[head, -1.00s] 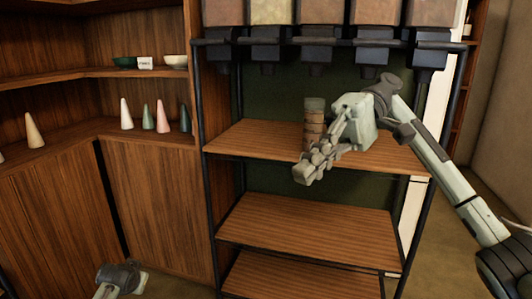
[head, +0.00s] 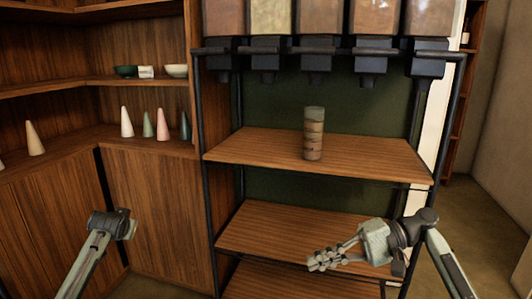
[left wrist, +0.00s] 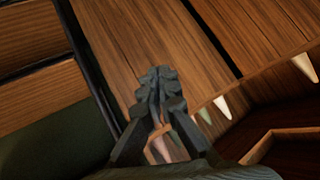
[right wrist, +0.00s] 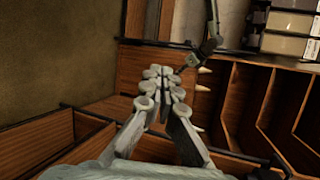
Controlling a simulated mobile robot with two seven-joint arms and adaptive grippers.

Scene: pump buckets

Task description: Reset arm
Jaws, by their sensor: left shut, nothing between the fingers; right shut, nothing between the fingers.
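My right gripper (head: 318,262) is shut and empty in the head view, in front of the lower rack shelves at the bottom right. Its closed fingers also show in the right wrist view (right wrist: 160,72). My left arm shows at the lower left of the head view, in front of the wooden cabinet, but its fingers are hard to make out there. In the left wrist view my left gripper (left wrist: 158,72) is shut with nothing in it. A stacked brown cylinder with a pale top (head: 313,134) stands upright on the upper rack shelf, apart from both grippers.
A row of dispensers (head: 315,60) hangs above the upper rack shelf (head: 255,147). A lower shelf (head: 270,228) lies beneath it. At left, a wooden corner cabinet (head: 150,200) carries several cones (head: 162,125) and bowls (head: 176,71). Floor shows at right.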

